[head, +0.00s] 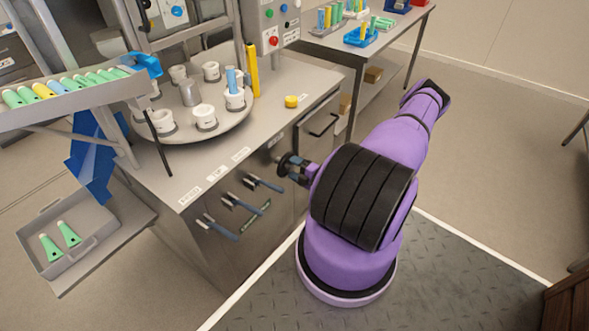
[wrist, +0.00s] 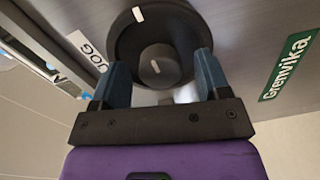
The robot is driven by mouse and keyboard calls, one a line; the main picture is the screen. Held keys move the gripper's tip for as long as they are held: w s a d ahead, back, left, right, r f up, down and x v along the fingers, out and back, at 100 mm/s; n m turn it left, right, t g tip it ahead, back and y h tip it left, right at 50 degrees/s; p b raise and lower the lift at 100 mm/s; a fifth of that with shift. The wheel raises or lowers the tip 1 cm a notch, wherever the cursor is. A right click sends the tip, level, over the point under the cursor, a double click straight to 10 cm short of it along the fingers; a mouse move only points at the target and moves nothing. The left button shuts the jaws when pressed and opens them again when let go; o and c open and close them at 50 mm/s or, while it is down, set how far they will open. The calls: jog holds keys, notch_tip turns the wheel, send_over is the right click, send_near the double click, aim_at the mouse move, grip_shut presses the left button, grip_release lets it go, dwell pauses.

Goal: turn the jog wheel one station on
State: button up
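The jog wheel (wrist: 128,42) is a black disc with a raised round hub (wrist: 160,60) in the wrist view, on the grey cabinet front beside a "JOG" label (wrist: 86,47). A white mark is on its rim at the upper left, and a smaller one is on the hub. In the head view the wheel (head: 285,161) is partly hidden by my gripper (head: 298,175). My gripper (wrist: 162,62) is open, its two blue-grey fingers on either side of the hub; I cannot tell whether they touch it. The round turntable (head: 185,135) carries several white cups, one holding a blue tube (head: 232,80).
A yellow post (head: 252,70) and a yellow button (head: 291,101) stand on the worktop. A sloped rack (head: 60,105) of tubes and a grey bin (head: 75,262) are at left.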

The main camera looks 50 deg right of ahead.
jog(key=s, duration=1)
jog(key=shift+s+d+r, duration=0.15)
jog(key=shift+s+d, duration=0.25)
